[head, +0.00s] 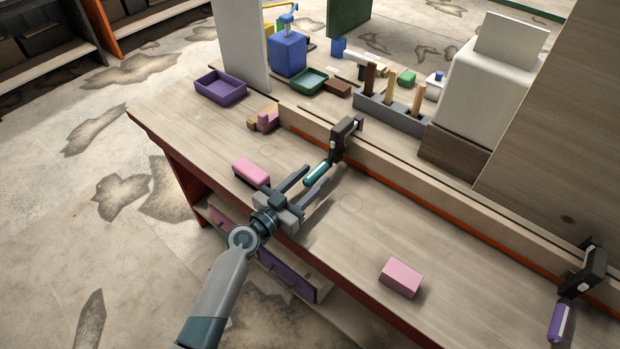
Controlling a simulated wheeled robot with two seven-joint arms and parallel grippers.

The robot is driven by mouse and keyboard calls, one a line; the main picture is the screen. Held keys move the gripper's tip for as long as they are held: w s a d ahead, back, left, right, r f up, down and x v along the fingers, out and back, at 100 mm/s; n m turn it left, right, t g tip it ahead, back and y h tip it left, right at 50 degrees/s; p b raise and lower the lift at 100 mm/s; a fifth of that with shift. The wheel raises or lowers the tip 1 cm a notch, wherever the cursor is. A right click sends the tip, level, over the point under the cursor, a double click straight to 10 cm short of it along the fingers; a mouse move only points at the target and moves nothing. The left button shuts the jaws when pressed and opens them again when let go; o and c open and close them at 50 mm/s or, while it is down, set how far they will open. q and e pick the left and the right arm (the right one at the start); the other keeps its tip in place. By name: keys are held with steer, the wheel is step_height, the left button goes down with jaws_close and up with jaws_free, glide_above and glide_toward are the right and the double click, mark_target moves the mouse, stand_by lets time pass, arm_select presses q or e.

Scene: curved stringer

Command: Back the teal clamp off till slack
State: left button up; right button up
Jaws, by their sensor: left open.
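The teal clamp has a black frame (346,138) set over the long wooden stringer (400,184), and its teal handle (317,173) points toward the near left. My left gripper (309,180) comes in from the lower left over the bench. Its two dark fingers are spread apart, with the teal handle at or just beyond their tips. I cannot tell whether a finger touches the handle. A second clamp (582,272) with a purple handle (559,321) sits on the stringer at the far right. My right gripper is not in view.
A pink block (251,172) lies just left of my left gripper, and another pink block (401,278) lies nearer the front right. A purple tray (220,87), a grey tool rack (391,112) and a white box (487,85) stand behind. The bench top between is clear.

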arm_select(q)
jaws_close()
steer(key=shift+f+n, duration=0.1)
steer(key=shift+n, duration=0.2)
steer(key=shift+n+b, duration=0.5)
steer(key=shift+n, duration=1.3)
jaws_free()
